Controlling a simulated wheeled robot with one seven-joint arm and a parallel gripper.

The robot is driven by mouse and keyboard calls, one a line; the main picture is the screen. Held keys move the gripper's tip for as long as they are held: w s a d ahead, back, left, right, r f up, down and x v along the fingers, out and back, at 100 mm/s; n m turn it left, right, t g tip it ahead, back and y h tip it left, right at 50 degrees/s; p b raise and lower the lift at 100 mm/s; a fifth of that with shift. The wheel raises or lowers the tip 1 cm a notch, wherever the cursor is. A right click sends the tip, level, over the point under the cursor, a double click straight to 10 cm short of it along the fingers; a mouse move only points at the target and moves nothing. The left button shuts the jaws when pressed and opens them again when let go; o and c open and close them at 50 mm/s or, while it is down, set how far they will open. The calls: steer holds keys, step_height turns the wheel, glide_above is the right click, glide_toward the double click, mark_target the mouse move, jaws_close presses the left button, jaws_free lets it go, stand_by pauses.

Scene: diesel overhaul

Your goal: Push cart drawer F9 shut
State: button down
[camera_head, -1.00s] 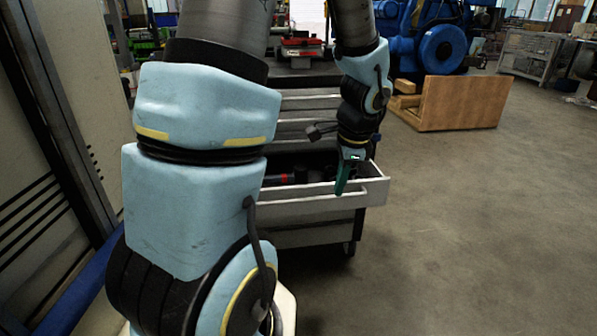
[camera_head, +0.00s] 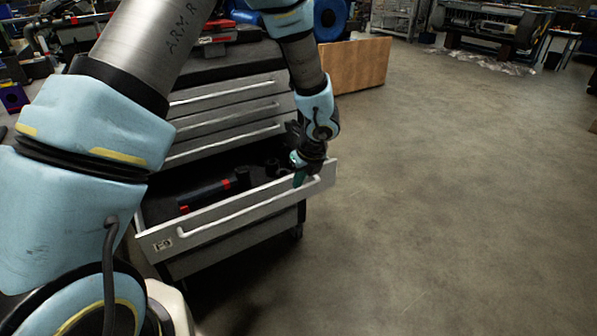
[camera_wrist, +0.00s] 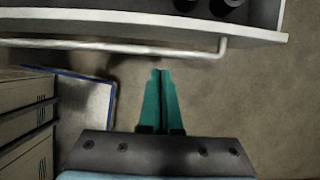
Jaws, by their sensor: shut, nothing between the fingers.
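Cart drawer F9 (camera_head: 240,215) is pulled out from the cart, with its F9 label at the left end of its grey front and a long bar handle (camera_head: 250,211). Dark tools with red parts lie inside it. My gripper (camera_head: 298,180) is at the drawer's right end, in front of its face. In the wrist view the drawer front (camera_wrist: 150,30) and handle cross the top, and the shut green fingers (camera_wrist: 160,72) point at the handle with a small gap in the picture. Nothing is between the fingers. I cannot tell whether they touch the drawer.
Closed drawers (camera_head: 225,110) are above F9 in the same cart. A wooden crate (camera_head: 355,65) stands behind the cart. The floor (camera_head: 430,200) to the right is clear. The wrist view shows pale striped panels (camera_wrist: 25,120) at left.

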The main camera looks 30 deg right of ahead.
mark_target(289, 180)
steer(key=w+f, duration=0.2)
steer(key=w+f+p, duration=0.1)
steer(key=shift+w+a+f, duration=0.2)
steer(key=shift+w+a, duration=0.05)
steer(key=shift+w, duration=0.15)
steer(key=shift+w+f, duration=0.1)
steer(key=shift+w, duration=0.65)
steer(key=shift+w+a+p, duration=0.1)
steer(key=shift+w+p, duration=0.05)
steer(key=shift+p, duration=0.2)
